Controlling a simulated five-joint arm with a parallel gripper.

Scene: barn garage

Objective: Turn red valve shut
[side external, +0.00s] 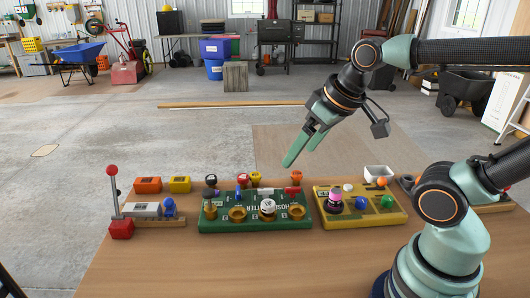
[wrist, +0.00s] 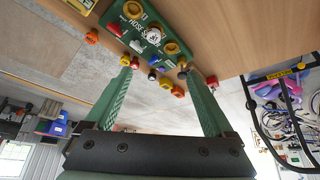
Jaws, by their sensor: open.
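A green hose-station board (side external: 222,225) lies on the wooden bench. A small red valve handle (side external: 292,190) sits at its back right, and a red handle also shows in the wrist view (wrist: 114,29). Beside it are a white handle (wrist: 137,45) and a blue handle (side external: 241,181). A white gauge (side external: 268,208) stands among brass rings (side external: 237,214) at the front. My gripper (side external: 300,154) is open and empty, raised behind and above the board, apart from the valves. In the wrist view its fingers (wrist: 161,76) spread on both sides of the small knobs.
A yellow panel (side external: 350,220) with colored buttons stands to the right of the board. A red-knobbed lever (side external: 112,172) stands at the left, near orange (side external: 148,185) and yellow (side external: 180,184) blocks. Several loose knobs (side external: 256,178) stand behind the board. The front bench is clear.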

